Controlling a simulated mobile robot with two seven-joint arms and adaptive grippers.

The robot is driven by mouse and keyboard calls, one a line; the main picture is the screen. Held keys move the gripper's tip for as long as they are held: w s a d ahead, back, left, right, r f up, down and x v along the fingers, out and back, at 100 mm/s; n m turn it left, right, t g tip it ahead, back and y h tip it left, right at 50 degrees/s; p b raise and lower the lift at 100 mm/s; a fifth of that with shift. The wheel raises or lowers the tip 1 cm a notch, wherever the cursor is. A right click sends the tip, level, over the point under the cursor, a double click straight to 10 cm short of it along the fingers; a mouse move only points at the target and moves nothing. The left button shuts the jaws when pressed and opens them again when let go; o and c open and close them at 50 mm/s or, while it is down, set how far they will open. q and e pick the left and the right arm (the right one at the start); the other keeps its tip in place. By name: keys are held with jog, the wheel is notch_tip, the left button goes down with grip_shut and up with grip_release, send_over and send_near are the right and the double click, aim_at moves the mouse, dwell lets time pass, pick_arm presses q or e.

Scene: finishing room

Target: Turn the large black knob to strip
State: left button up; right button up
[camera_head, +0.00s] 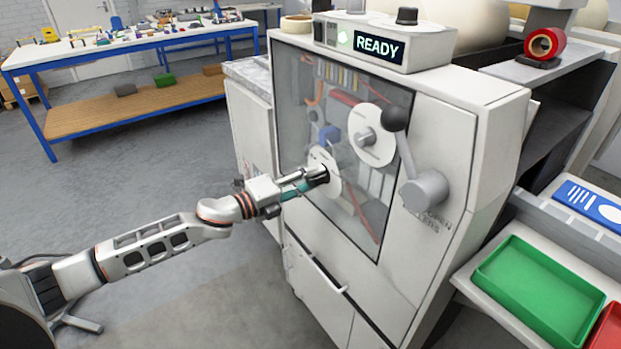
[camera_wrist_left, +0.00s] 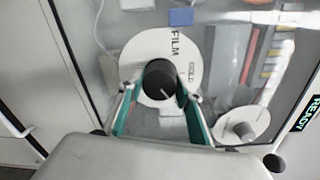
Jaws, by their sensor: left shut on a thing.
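The large black knob (camera_head: 322,174) sits at the centre of a round white dial (camera_head: 330,160) on the front of the machine. In the left wrist view the knob (camera_wrist_left: 160,78) is dark and round, with a short light line on its face. No STRIP label is readable. My left gripper (camera_head: 305,184) has its teal fingers on either side of the knob and is shut on it. My right gripper is not in view.
A second white dial (camera_head: 378,150) with a grey centre is up and right of the knob. A black-balled lever (camera_head: 405,150) stands to its right. The machine's display (camera_head: 378,47) reads READY. A green tray (camera_head: 538,290) is at the lower right. The floor at left is clear.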

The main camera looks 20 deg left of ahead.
pick_arm(q)
jog(key=shift+f+m, duration=0.15)
jog(key=shift+m, duration=0.25)
jog(key=o, duration=1.1)
jog(key=v, duration=1.2)
